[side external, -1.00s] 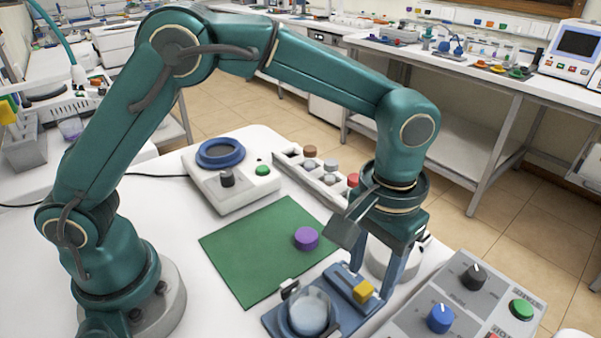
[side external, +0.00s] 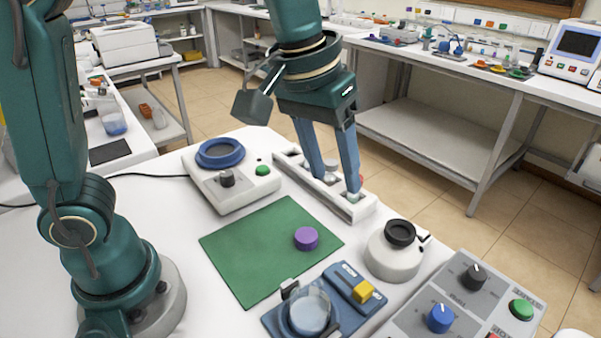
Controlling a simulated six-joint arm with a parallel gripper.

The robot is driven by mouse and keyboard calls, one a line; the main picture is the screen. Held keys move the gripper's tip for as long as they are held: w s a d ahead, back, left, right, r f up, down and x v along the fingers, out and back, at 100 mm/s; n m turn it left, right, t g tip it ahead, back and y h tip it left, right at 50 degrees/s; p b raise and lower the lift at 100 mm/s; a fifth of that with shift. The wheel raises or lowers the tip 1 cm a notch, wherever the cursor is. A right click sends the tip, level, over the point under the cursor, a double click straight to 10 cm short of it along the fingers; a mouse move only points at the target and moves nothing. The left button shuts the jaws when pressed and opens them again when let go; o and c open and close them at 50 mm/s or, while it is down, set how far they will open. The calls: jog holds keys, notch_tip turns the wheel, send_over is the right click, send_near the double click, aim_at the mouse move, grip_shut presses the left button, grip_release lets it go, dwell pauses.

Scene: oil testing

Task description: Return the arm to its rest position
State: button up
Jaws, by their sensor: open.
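My gripper (side external: 336,190) points down over the white vial rack (side external: 360,208) at the back right of the table. Its two blue fingers are apart, with the tips in front of the rack in the picture and near its grey-topped vials. I cannot tell whether the tips touch the rack or a vial. The fingers hide part of the rack, and only a sliver of a red cap shows behind them. Nothing is seen held between the fingers. My upper arm rises out of the top of the picture.
A green mat (side external: 250,250) bears a purple cap (side external: 306,238). Around it stand a white device with a blue ring (side external: 220,153), a blue fixture with a clear dish (side external: 309,311), a white round device with a black top (side external: 393,255) and a grey control panel (side external: 470,300).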

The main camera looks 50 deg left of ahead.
jog(key=s+a+f+m+t, duration=0.2)
jog(key=s+a+f, duration=0.1)
jog(key=s+a, duration=0.5)
jog(key=s, duration=0.3)
jog(key=shift+a+t+y, duration=0.15)
jog(key=shift+t+y, duration=0.25)
